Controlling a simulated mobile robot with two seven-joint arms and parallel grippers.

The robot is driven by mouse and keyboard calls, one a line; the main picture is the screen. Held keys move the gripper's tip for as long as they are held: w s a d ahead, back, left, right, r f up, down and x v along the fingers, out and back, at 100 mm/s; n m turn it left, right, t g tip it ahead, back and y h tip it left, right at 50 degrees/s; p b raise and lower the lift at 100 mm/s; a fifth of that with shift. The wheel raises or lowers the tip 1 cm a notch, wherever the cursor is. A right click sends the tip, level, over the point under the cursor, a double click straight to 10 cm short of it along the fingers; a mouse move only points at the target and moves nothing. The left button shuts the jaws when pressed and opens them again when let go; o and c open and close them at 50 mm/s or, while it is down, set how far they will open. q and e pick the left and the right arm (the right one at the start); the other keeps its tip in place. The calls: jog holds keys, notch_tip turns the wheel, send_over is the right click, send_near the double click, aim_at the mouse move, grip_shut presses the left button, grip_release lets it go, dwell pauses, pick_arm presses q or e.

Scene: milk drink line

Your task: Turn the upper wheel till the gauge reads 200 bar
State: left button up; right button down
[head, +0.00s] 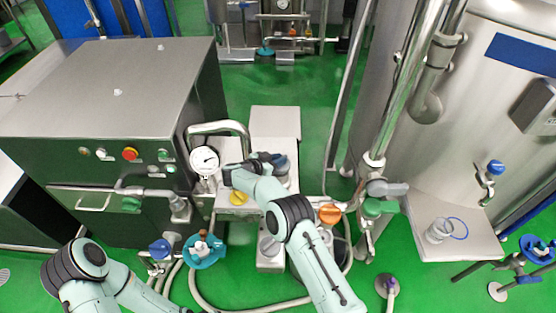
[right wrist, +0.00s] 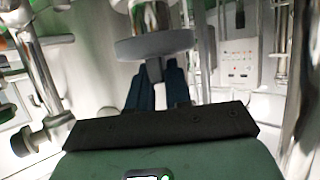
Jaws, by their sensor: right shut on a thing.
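The round white gauge (head: 204,160) stands beside the steel cabinet in the head view. Its dark needle points right and slightly up; its numbers are too small to read. My right gripper (head: 268,159) is right of the gauge, at the grey upper wheel (head: 281,168), which it partly hides. In the right wrist view, the two dark fingers of my right gripper (right wrist: 157,88) are shut on a pale part of the wheel (right wrist: 155,45), whose disc lies just beyond them. My left arm shows at the lower left of the head view, but its gripper is out of view.
The steel cabinet (head: 100,85) fills the left, and a large tank (head: 455,120) with pipes fills the right. A hose (head: 240,307) curves across the green floor.

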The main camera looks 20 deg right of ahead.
jog(key=shift+a, duration=0.15)
pick_arm(q)
jog(key=shift+a, duration=0.1)
pick_arm(e)
jog(key=c, duration=1.1)
grip_release()
jog(key=shift+s, duration=0.1)
jog(key=shift+c, duration=0.2)
jog(key=shift+a+r, duration=0.1)
jog(key=shift+a, duration=0.05)
jog(key=shift+s+a+r, duration=0.1)
jog(key=shift+s+a, duration=0.1)
jog(key=shift+a, duration=0.1)
pick_arm(q)
jog(key=shift+s+f+b, duration=0.5)
jog(key=shift+s+f, duration=0.2)
jog(key=shift+s, duration=0.2)
pick_arm(e)
jog(key=v, duration=1.2)
jog(key=shift+a+r, duration=0.15)
jog(key=shift+a, duration=0.05)
jog(key=shift+s, duration=0.1)
